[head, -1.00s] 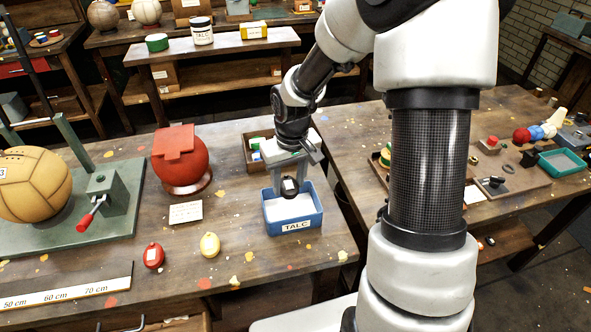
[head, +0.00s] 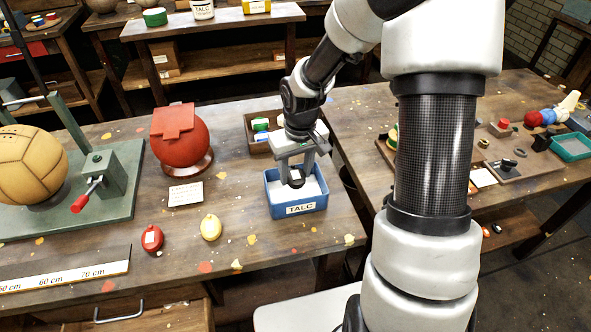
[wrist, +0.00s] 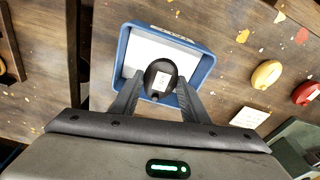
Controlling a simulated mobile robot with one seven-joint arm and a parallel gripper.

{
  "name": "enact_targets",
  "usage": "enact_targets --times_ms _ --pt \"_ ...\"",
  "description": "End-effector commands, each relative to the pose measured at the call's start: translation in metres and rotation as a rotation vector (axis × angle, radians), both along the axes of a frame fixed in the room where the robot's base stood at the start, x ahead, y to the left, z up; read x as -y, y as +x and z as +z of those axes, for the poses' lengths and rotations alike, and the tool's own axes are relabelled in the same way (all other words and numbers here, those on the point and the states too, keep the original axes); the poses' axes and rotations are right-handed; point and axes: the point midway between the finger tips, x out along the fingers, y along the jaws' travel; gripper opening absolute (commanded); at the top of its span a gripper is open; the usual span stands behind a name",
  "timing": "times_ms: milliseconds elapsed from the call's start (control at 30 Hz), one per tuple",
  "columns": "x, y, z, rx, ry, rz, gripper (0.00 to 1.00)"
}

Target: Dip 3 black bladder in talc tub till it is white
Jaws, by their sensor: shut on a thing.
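My gripper (head: 294,178) is over the blue talc tub (head: 298,210), labelled TALC, with its fingers pointing down inside the rim. It is shut on the black bladder (wrist: 160,78), which has a small white label on its face. The bladder looks black on the side I see. White talc (wrist: 190,62) covers the tub floor around it. I cannot tell whether the underside of the bladder touches the powder. A red bladder (head: 152,238) and a yellow bladder (head: 211,228) lie on the bench to the left of the tub.
A red ball (head: 181,140) on a stand and a small card (head: 186,194) are left of the tub. A wooden box (head: 256,142) stands just behind it. A tan ball (head: 30,165) sits on a green fixture at far left. A ruler lies at the front left.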

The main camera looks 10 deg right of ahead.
Motion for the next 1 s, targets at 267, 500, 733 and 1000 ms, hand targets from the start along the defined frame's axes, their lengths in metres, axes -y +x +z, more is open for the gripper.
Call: enact_targets --times_ms 267,500,733,1000 --pt "0.0 0.0 -0.026 0.0 0.0 0.001 0.18" --pt "0.0 0.0 -0.041 -0.001 0.0 0.001 0.18" --pt "0.0 0.0 -0.043 0.0 0.0 0.001 0.18" --pt "0.0 0.0 -0.044 0.0 0.0 0.001 0.18"
